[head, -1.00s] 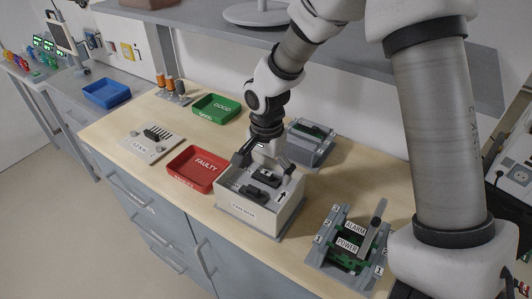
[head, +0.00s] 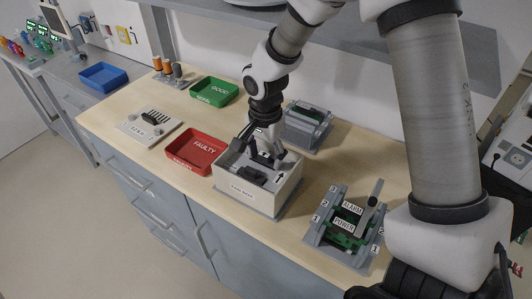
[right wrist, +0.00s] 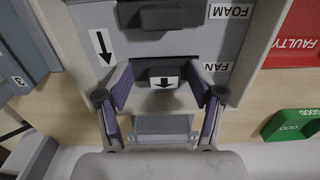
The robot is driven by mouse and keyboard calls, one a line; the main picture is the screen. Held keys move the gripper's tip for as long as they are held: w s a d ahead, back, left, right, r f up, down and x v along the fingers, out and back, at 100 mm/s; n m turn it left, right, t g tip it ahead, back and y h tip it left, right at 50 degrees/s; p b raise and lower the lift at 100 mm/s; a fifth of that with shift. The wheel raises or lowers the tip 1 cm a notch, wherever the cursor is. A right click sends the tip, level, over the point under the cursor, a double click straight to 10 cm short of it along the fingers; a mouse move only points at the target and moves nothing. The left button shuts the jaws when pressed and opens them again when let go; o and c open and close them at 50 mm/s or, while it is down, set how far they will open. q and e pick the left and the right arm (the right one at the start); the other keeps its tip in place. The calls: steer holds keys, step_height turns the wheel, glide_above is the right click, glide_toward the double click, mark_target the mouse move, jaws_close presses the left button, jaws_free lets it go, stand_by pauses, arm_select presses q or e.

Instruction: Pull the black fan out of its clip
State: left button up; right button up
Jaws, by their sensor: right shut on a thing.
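The black fan (right wrist: 165,76), a small dark block with a white arrow label, sits by the FAN label at the near end of the white box's top in the right wrist view. My right gripper (right wrist: 163,92) is shut on it, one finger at each side. In the head view, my right gripper (head: 264,157) reaches down into the top of the white box (head: 243,192), and its fingers partly hide the fan. The clip itself cannot be made out under the fan and fingers. My left gripper is not in view.
A black foam piece (right wrist: 160,14) sits beside the fan. The red FAULTY tray (head: 181,163) stands left of the box, the green GOOD tray (head: 194,99) behind it. A grey rack (head: 292,137) stands behind the box; a board holder (head: 313,241) stands at its right.

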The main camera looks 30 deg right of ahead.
steer(key=shift+s+f, duration=0.1)
steer(key=shift+f, duration=0.25)
steer(key=shift+r, duration=0.2)
steer(key=shift+c, duration=0.5)
steer(key=shift+a, duration=0.1)
steer(key=shift+c, duration=0.3)
steer(key=shift+s+r+p, duration=0.1)
steer(key=shift+r+p, duration=0.1)
steer(key=shift+p, duration=0.2)
steer(key=c, duration=0.3)
steer(key=shift+r, duration=0.1)
steer(key=shift+c, duration=0.5)
steer(key=shift+w, duration=0.2)
jaws_close()
steer(key=shift+w+r+p, duration=0.15)
steer(key=shift+r+p, duration=0.05)
steer(key=shift+p, duration=0.1)
